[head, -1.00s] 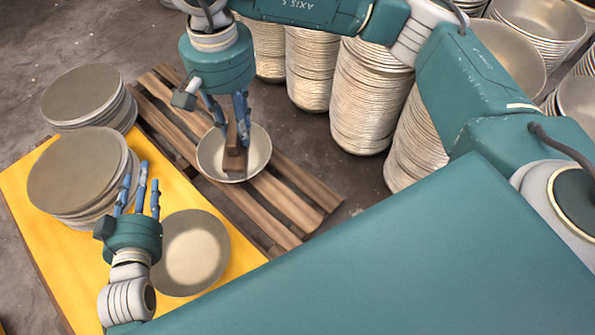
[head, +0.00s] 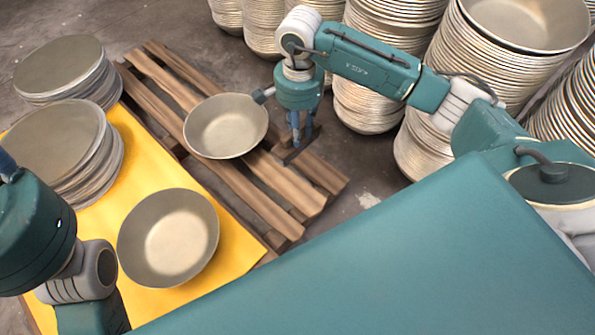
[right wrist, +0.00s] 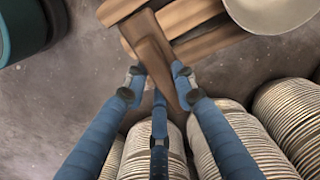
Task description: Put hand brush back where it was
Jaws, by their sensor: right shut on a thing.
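The hand brush (right wrist: 151,42) is a brown wooden block. My right gripper (right wrist: 158,76) is shut on it, with blue fingers on both sides. In the head view the brush (head: 294,153) hangs under my right gripper (head: 301,132), over the right edge of the wooden pallet (head: 222,175). I cannot tell whether it touches the pallet. A bowl (head: 226,126) rests on the pallet, left of the brush and apart from it. My left gripper (head: 8,163) is at the left picture edge, mostly cut off, and its opening cannot be judged.
A yellow table (head: 236,243) holds a single bowl (head: 168,238) and a stack of bowls (head: 60,150). Another stack (head: 66,68) stands behind it. Tall stacks of bowls (head: 372,98) stand behind and right of the pallet. Bare floor (head: 368,178) shows right of the pallet.

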